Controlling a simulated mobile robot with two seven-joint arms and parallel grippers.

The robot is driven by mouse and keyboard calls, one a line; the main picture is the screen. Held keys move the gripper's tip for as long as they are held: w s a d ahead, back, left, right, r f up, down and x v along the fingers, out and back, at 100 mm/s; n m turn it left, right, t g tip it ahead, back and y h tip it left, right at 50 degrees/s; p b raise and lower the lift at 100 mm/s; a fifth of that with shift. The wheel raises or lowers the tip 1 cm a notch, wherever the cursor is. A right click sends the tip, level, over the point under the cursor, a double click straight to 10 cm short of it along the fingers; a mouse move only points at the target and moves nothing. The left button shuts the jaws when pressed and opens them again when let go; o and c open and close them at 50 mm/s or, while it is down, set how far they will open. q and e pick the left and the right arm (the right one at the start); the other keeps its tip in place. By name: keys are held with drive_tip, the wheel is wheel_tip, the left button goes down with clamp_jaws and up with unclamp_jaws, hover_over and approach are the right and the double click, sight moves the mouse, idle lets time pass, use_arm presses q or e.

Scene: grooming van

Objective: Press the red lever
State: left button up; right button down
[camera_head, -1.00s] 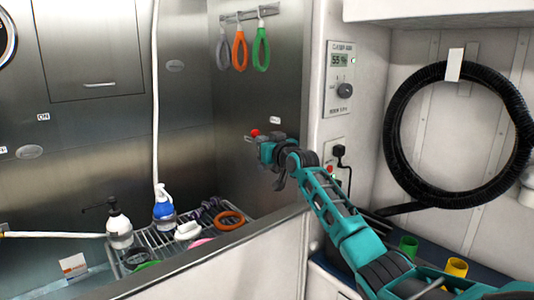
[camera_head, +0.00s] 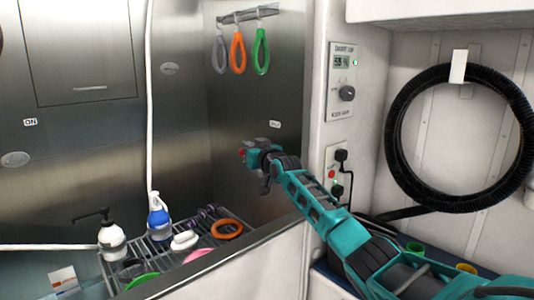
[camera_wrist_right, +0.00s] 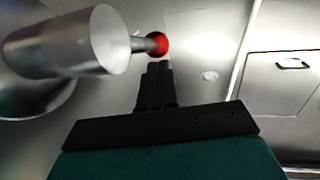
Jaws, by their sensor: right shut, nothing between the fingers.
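The red lever's round red knob (camera_head: 242,152) shows at the left end of my right gripper (camera_head: 256,155), in front of the steel side wall. In the right wrist view, the red knob (camera_wrist_right: 158,43) sits on a short metal stem from a grey cylindrical body (camera_wrist_right: 70,42). My right gripper's dark fingers (camera_wrist_right: 158,70) are together and empty, with their tips right beside the knob. I cannot tell whether they touch it. In the head view my gripper hides most of the lever's body. My left gripper is not in view.
A wire rack (camera_head: 165,255) with bottles and grooming items stands below left. Colored loops (camera_head: 238,53) hang on the wall above. A control panel (camera_head: 341,80) and sockets with plugs (camera_head: 337,175) are right of the gripper. A black hose (camera_head: 395,150) hangs at right.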

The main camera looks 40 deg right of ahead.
drive_tip(key=shift+w+f, duration=0.15)
drive_tip(key=shift+f, duration=0.2)
idle(0.4)
drive_tip(key=s+a+r+p, duration=0.1)
drive_tip(key=s+r, duration=0.1)
drive_tip(key=r, duration=0.4)
drive_tip(key=s+a+r+p, duration=0.1)
drive_tip(key=s+r+p, duration=0.1)
drive_tip(key=r, duration=0.5)
drive_tip(key=shift+s+a+r, duration=0.15)
drive_tip(key=shift+s, duration=0.25)
